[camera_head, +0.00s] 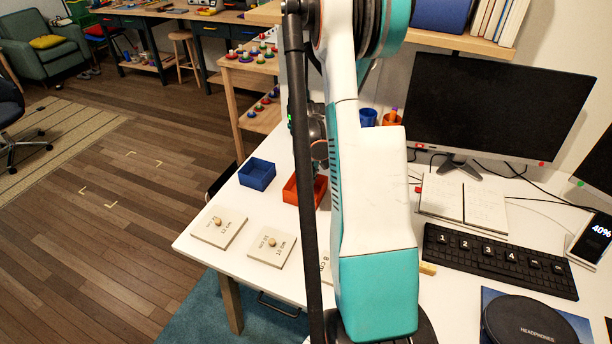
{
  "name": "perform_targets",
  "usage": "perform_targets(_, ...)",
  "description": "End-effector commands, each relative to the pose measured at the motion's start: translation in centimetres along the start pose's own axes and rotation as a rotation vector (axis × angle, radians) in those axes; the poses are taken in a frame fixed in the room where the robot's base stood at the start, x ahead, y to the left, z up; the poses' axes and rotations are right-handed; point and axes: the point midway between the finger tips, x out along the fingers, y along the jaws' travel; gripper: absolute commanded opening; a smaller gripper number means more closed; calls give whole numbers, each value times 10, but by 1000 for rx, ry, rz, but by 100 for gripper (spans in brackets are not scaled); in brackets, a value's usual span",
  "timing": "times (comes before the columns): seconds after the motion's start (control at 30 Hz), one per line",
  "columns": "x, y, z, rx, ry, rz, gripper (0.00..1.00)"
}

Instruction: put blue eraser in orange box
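The orange box (291,191) is an open tray on the white desk, partly hidden behind my arm. My gripper (320,172) is at or above the right part of this box. My own arm and a dark column cover most of it, so I cannot tell whether the fingers are open or hold anything. I cannot make out a blue eraser anywhere; it may be hidden behind my arm or in my gripper.
A blue open box (257,173) stands just left of the orange box. Two labelled boards with knobs (219,227) (271,247) lie near the desk's left edge.

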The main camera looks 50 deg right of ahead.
Motion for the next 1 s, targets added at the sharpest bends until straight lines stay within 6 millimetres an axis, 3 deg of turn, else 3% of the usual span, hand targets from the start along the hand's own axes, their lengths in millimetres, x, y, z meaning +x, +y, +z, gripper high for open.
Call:
perform_targets(0.2, 0, 0, 0, 0, 0, 0, 1)
perform_targets(0.23, 0, 0, 0, 0, 0, 0, 24)
perform_targets(0.3, 0, 0, 0, 0, 0, 0, 40)
perform_targets(0.33, 0, 0, 0, 0, 0, 0, 43)
perform_targets(1.0, 0, 0, 0, 0, 0, 0, 43)
